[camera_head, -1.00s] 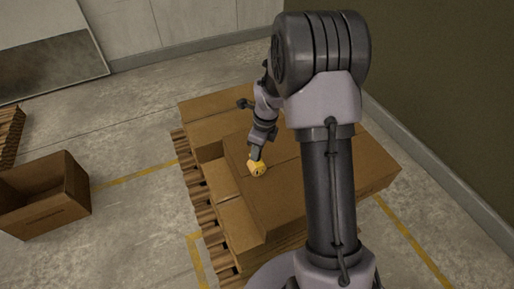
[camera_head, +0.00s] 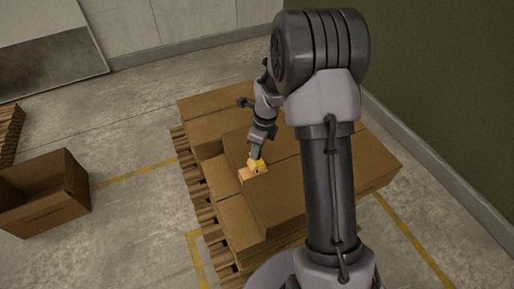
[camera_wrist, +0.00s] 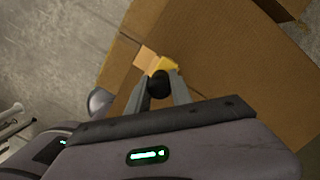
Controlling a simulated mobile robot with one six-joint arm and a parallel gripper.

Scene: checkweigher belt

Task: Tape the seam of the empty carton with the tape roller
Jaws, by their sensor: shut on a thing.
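My gripper (camera_head: 256,156) is shut on the tape roller (camera_head: 259,167), a small yellow tool. The wrist view shows the roller's yellow part (camera_wrist: 164,66) beyond my fingers and a dark round handle between them. The roller is at the left edge of a closed brown carton (camera_head: 285,196) on the pallet stack, at the left end of its top seam. A short pale tan strip (camera_head: 246,174) shows beside the roller at that edge, also in the wrist view (camera_wrist: 146,58). Contact with the cardboard cannot be told. My arm hides part of the carton.
More brown cartons (camera_head: 215,103) lie around it on a wooden pallet (camera_head: 193,190). An open brown box (camera_head: 68,208) stands on the floor at the left. A wall is at the right. Concrete floor with yellow lines is clear between.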

